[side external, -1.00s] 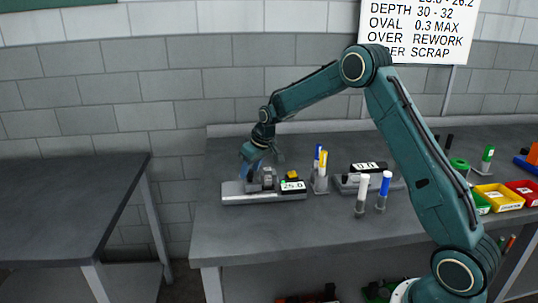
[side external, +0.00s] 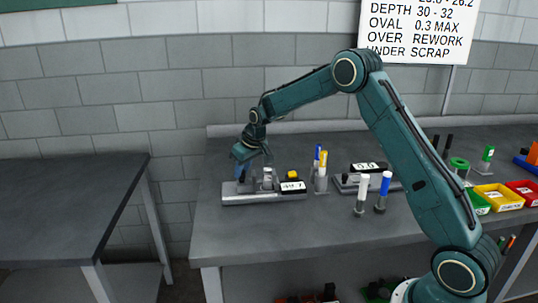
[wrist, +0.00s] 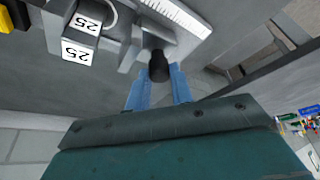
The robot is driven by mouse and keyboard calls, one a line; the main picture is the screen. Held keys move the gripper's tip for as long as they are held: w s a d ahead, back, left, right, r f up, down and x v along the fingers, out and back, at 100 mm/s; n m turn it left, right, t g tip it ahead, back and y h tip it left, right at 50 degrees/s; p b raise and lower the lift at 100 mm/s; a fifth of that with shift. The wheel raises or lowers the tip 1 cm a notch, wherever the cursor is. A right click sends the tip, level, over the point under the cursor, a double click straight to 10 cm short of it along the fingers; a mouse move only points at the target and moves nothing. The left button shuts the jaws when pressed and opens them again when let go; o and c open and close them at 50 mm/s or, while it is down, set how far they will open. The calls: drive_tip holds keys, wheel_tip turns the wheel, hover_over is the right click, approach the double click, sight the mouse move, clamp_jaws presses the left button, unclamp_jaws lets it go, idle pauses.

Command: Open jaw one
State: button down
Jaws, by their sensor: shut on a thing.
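The near measuring fixture has a long grey base (side external: 250,199) with a white display (side external: 293,187) that reads about 49, its last digit unclear. A grey upright block (side external: 268,180) stands mid-base, with a gap between it and my gripper (side external: 241,172) at the base's left end. In the wrist view my gripper (wrist: 157,84) has its blue fingers on either side of a black knob (wrist: 158,67) on the sliding jaw, shut on it. That view also shows a block labelled 25 (wrist: 85,23) and a white scale (wrist: 178,14). The fingertip contact is partly hidden.
A second fixture (side external: 352,184) stands to the right. Blue and yellow pens (side external: 320,165) are between them, and white and blue capped markers (side external: 372,190) stand in front. Coloured bins (side external: 495,198) are at far right. The bench's left front is clear.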

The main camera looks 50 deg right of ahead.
drive_tip(key=shift+w+a, duration=0.15)
drive_tip(key=c, duration=1.2)
unclamp_jaws()
drive_tip(key=shift+r, duration=0.15)
drive_tip(key=v, duration=1.3)
drive_tip(key=shift+s+r, duration=0.2)
drive_tip(key=shift+s+r, duration=0.1)
